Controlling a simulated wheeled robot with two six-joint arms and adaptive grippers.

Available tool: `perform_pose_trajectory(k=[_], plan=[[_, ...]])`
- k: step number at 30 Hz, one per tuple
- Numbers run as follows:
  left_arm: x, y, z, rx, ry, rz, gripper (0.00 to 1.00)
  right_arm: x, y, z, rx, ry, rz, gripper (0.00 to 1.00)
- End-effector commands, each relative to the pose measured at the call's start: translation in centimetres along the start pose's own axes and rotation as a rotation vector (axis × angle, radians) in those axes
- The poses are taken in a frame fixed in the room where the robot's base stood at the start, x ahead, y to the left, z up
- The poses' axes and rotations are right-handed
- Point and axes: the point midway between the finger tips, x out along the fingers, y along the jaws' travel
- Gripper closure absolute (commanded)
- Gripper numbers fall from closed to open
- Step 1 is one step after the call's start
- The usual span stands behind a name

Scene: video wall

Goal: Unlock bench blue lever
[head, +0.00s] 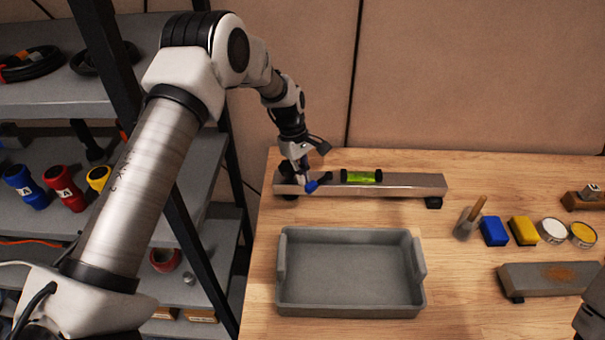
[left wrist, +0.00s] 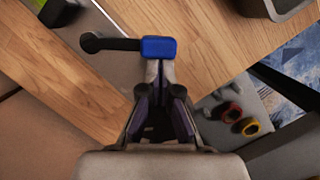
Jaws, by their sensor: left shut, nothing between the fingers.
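The blue lever (head: 319,183) sits at the left part of a long grey metal bar on the wooden bench (head: 340,218). In the left wrist view it shows as a blue grip (left wrist: 158,49) on a black arm that runs left to a round black pivot (left wrist: 92,42). My left gripper (head: 304,182) reaches down to the lever. Its fingers (left wrist: 160,72) are shut, with their tips right at the blue grip and nothing held between them. I cannot tell whether they touch the grip.
A green spirit level (head: 361,176) lies on the metal bar (head: 415,185). A grey tray (head: 350,308) stands in front. Shelves (head: 40,105) stand at left.

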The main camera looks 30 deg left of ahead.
Motion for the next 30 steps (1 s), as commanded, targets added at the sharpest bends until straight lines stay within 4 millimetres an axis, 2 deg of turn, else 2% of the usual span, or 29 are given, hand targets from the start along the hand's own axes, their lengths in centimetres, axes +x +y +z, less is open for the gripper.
perform_pose_trajectory(k=[14,30], plan=[[-0.1,-0.4,1.1,-0.128,-0.001,0.030,1.00,-1.7,0.0,0.0,0.000,0.000,0.000,0.20],[0.7,-0.5,4.7,-0.602,-0.002,0.145,1.00,-6.4,-0.1,0.0,0.000,0.000,0.000,0.20]])
